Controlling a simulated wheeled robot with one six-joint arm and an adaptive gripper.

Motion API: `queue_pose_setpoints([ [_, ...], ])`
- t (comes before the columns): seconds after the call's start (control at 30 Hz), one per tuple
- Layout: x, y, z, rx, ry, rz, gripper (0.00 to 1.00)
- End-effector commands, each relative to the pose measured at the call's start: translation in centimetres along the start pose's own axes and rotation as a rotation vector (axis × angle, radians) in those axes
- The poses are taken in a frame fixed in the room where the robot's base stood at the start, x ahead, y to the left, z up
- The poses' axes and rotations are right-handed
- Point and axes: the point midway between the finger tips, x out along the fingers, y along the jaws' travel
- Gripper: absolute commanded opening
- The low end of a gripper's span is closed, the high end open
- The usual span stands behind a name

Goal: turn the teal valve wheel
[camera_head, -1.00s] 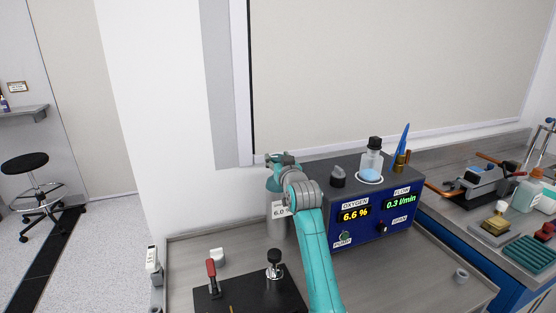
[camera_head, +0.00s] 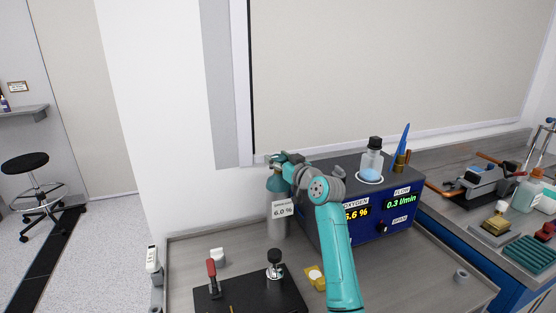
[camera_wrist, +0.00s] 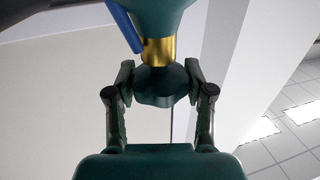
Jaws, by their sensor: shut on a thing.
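The teal valve wheel (camera_wrist: 162,88) shows in the wrist view under a gold stem, between my two fingers. My gripper (camera_wrist: 160,76) is shut on the wheel, with a pad against each side. In the head view my gripper (camera_head: 279,160) is at the top of a grey gas cylinder (camera_head: 276,229) with a teal shoulder and a "6.0 %" tag (camera_head: 282,209). The wheel itself is mostly hidden there by my gripper.
A dark blue analyser box (camera_head: 385,226) stands close right of the cylinder, partly behind my arm. A glass bottle (camera_head: 371,163) is on top. A black plate (camera_head: 250,298) with a red-handled clamp (camera_head: 211,274) lies in front. The wall is close behind.

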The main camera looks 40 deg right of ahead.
Motion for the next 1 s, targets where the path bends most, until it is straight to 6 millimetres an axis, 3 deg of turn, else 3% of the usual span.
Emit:
queue_pose_setpoints([
  [0.07, 0.0, 0.0, 0.1, 0.000, -0.002, 0.000, 0.18],
  [0.1, 0.0, 0.0, 0.1, 0.000, -0.002, 0.000, 0.60],
  [0.2, 0.0, 0.0, 0.1, 0.000, -0.001, 0.001, 0.79],
  [0.63, -0.9, 0.1, 0.1, 0.000, -0.001, 0.002, 0.79],
  [1.0, -7.6, 0.1, 0.1, 0.000, -0.001, 0.003, 0.79],
])
